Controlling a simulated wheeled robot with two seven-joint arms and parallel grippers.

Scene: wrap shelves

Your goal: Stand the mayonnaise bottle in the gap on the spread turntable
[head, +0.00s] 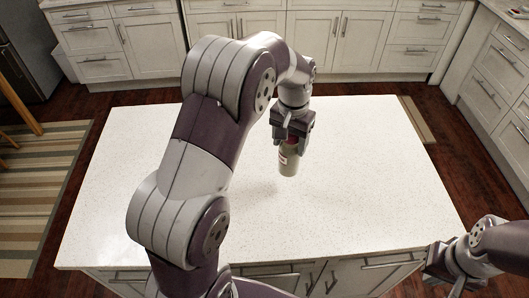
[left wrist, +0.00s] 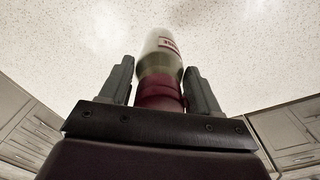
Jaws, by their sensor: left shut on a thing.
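The mayonnaise bottle (head: 288,163) hangs roughly upright below my left gripper (head: 293,133), over the white counter. It has a pale body, a red-and-white label and a dark red cap. My left gripper is shut on its cap end. In the left wrist view the bottle (left wrist: 160,62) sits between the two dark fingers of the gripper (left wrist: 159,75), its body pointing away. The bottle's base appears clear of the counter, with a faint shadow below. My right gripper (head: 447,265) is low at the right, beside the counter; its jaws are unclear. No turntable shows in either view.
The white island counter (head: 360,190) is bare around the bottle. My left arm hides part of its left side. Cabinets (head: 350,40) line the far wall and the right side. A striped rug (head: 40,190) lies on the floor at the left.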

